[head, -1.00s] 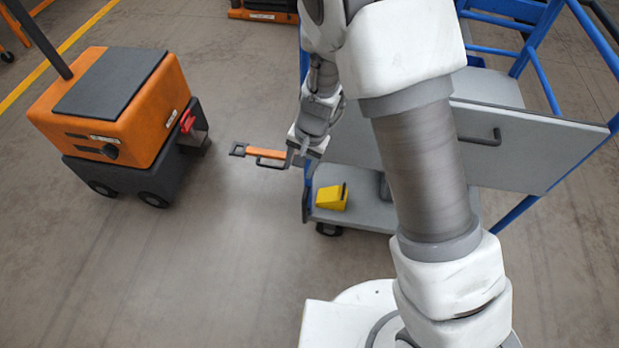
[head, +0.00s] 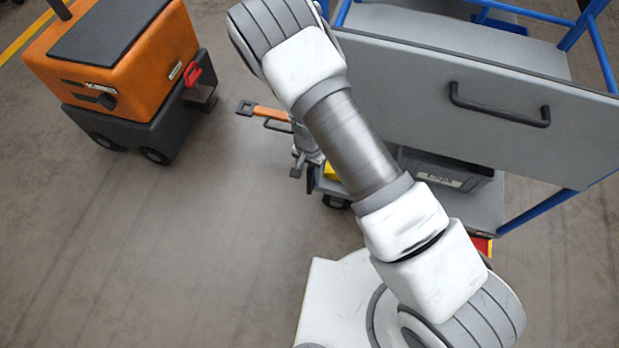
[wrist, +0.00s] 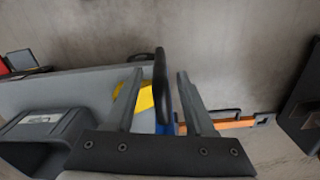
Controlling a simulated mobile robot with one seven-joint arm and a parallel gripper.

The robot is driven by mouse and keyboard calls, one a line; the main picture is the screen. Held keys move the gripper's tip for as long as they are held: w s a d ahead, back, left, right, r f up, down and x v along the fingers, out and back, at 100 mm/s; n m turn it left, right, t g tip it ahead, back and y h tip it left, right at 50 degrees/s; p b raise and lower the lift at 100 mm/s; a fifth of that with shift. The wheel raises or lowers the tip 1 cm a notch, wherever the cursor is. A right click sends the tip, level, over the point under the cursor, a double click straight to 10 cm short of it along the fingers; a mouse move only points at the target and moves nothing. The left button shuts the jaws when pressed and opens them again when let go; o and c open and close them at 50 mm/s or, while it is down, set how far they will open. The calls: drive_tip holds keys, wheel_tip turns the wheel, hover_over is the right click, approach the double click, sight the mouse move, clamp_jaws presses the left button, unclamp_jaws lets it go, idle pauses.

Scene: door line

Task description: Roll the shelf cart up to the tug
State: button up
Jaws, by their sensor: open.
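The shelf cart (head: 400,80) stands at the right in the head view, with grey panels, a blue tube frame and a dark handle (head: 500,105). Its orange tow bar (head: 268,112) points left at the tug (head: 120,60), with a gap between the bar's end and the tug's red coupling (head: 193,74). My gripper (head: 296,172) is low beside the cart's corner, just below the tow bar. In the wrist view my gripper (wrist: 158,88) is open, with a dark upright piece between or behind its fingers; contact is unclear. The tow bar (wrist: 235,124) lies right of the fingers.
A yellow wedge (wrist: 146,98) and a grey bin (wrist: 40,128) are on the cart's lower deck. A cart caster (head: 337,201) shows near my gripper. A red and yellow item (head: 484,245) is by my base. The floor (head: 150,250) at front left is clear.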

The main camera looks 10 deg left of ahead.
sight(310, 178)
drive_tip(key=shift+f+b, duration=0.6)
drive_tip(key=shift+f, duration=1.3)
clamp_jaws()
